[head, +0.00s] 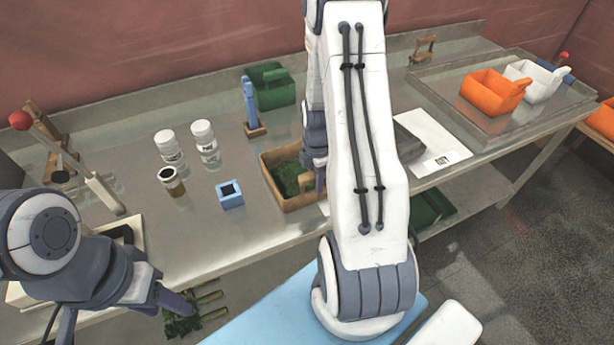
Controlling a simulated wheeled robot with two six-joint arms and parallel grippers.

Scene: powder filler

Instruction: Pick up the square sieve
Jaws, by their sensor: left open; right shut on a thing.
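A square wooden-framed box (268,176), which looks like the square sieve, sits on the metal bench with dark green material (287,180) inside. My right gripper (318,178) reaches down at the box's right side and is shut, apparently on its rim. My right arm hides part of that side, so the exact contact cannot be seen.
A small blue square holder (230,194), a brown jar (171,182) and two white jars (205,139) stand left of the box. A green bin (270,88) and blue tool (250,106) are behind. Orange (490,92) and white (540,82) scoops lie right. Bare metal lies front left.

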